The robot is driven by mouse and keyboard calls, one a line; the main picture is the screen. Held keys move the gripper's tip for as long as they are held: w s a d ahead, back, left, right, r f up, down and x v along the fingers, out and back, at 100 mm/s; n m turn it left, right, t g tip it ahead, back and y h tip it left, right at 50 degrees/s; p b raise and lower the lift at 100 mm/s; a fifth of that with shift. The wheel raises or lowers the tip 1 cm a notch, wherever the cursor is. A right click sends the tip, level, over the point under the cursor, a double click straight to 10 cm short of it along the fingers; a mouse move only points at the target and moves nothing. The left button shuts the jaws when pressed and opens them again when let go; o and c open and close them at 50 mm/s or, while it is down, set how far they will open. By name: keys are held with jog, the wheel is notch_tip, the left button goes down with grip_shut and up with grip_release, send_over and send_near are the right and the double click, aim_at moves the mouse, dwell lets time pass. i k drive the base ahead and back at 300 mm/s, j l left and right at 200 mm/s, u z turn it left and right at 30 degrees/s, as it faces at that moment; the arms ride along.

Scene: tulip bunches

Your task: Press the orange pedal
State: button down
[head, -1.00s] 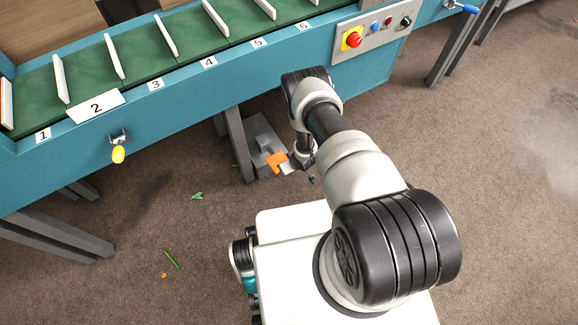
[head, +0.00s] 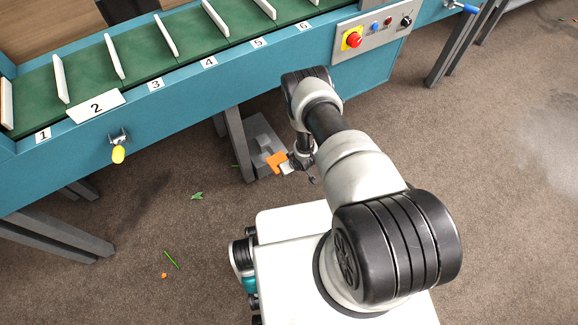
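The orange pedal (head: 276,161) sits low beside the conveyor's leg, at the front of a grey metal base (head: 262,134). My arm reaches down over it from the right. My gripper (head: 290,169) is at the pedal's right side, very small in the view. I cannot tell whether it touches the pedal. Its fingers are partly hidden by the wrist and too small to show whether they are open or shut.
The teal conveyor (head: 190,108) with numbered green slots runs above the pedal. A grey leg (head: 237,145) stands just left of it. A control panel with a red button (head: 353,40) is at upper right. Leaf scraps (head: 197,196) lie on open brown floor.

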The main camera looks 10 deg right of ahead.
aim_at(273, 161)
jog(key=i+l+u, duration=0.15)
jog(key=u, duration=0.25)
jog(key=i+l+u, duration=0.15)
jog(key=u, duration=0.25)
jog(key=l+u, duration=0.4)
jog(key=i, duration=0.05)
